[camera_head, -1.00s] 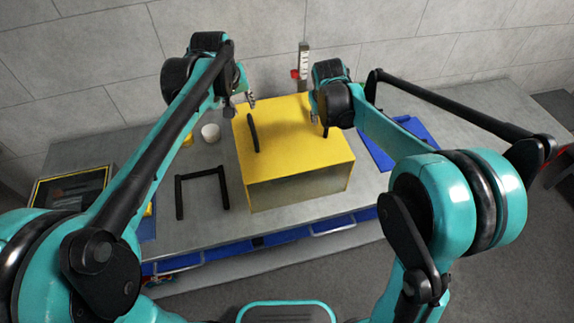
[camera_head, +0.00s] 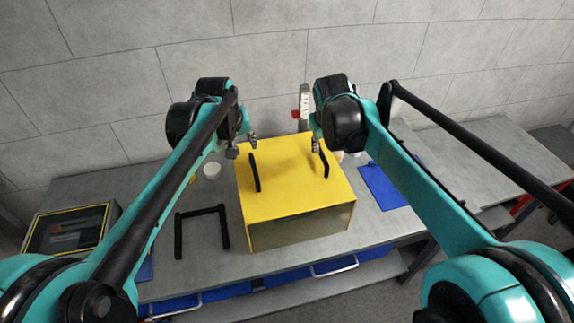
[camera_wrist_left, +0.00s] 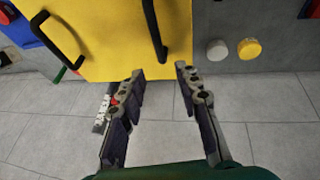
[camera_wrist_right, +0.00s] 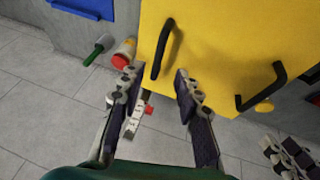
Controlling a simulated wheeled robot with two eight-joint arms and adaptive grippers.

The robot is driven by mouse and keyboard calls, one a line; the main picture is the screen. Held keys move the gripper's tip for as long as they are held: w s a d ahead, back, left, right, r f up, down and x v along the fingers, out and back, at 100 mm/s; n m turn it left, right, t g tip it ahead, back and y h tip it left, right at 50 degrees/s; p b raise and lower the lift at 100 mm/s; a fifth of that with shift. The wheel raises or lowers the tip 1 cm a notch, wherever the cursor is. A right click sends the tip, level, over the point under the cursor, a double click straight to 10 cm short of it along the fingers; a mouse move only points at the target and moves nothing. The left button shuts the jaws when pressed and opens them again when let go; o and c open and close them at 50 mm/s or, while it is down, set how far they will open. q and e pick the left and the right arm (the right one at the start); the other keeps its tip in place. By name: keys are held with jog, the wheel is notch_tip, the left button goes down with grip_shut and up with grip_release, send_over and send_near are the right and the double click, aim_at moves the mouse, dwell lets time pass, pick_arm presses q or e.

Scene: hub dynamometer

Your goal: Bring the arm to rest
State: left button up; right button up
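My left gripper (camera_head: 247,146) hangs above the far left edge of a yellow box (camera_head: 295,205). In the left wrist view its fingers (camera_wrist_left: 160,77) are apart with nothing between them, and the left black handle (camera_wrist_left: 154,30) of the box lies beyond the tips. My right gripper (camera_head: 317,140) hangs by the far right edge of the box. In the right wrist view its fingers (camera_wrist_right: 158,78) are also apart and empty, with the right black handle (camera_wrist_right: 162,50) just beyond the tips. Both handles look free of the fingers.
The box stands on a grey bench (camera_head: 190,265). A black U-shaped frame (camera_head: 203,212) and a white round container (camera_head: 212,169) are to its left, a blue mat (camera_head: 385,185) to its right. A screen unit (camera_head: 70,230) sits at the far left. A wall rises behind.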

jog(key=shift+s, duration=0.1)
